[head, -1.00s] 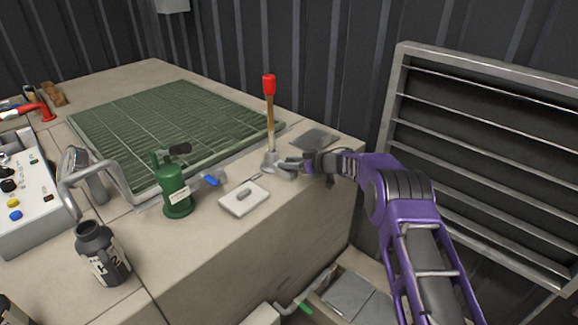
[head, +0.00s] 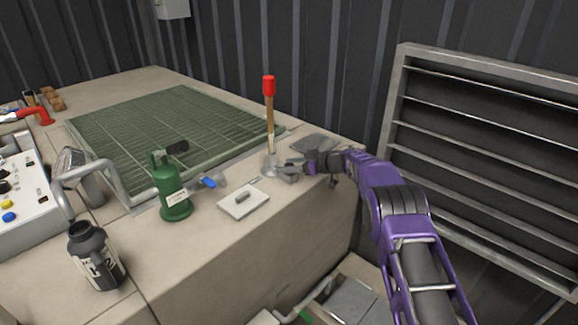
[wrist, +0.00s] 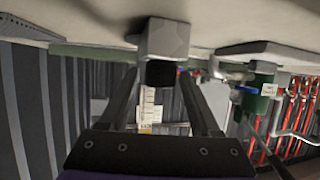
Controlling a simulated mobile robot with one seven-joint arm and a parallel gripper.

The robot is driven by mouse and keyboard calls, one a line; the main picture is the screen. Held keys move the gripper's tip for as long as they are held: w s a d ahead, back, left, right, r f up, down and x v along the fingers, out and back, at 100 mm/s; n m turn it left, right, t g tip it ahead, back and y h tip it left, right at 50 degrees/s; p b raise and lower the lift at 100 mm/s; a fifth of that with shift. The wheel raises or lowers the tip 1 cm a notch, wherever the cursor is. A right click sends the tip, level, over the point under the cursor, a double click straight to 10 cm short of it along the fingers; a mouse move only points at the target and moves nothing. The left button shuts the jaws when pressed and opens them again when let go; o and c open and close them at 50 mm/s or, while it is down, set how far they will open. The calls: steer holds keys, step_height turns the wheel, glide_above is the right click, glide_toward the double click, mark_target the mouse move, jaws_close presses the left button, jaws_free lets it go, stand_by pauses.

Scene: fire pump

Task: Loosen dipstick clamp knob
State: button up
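The dipstick (head: 269,115) stands upright near the bench's back right edge, a wooden stick with a red top. Its grey clamp block (head: 270,162) is at its foot. In the wrist view, which looks inverted, the grey clamp block (wrist: 164,38) has a dark knob (wrist: 160,74) facing my gripper. The scale-marked dipstick (wrist: 150,108) shows behind. My gripper (head: 289,167) is at the block's right side. In the wrist view my gripper (wrist: 160,80) has its fingers apart, one on each side of the knob, with gaps seeming to show. Contact cannot be told.
A white plate with a grey block (head: 243,200) lies in front of the dipstick. A green bottle jack (head: 174,190) and a dark bottle (head: 95,256) stand to the left. A green grating (head: 165,130) is behind. A louvred panel (head: 480,150) is at right.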

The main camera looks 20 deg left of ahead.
steer(key=shift+o, duration=0.2)
steer(key=p+v, duration=0.2)
steer(key=v, duration=1.5)
steer(key=shift+d, duration=0.25)
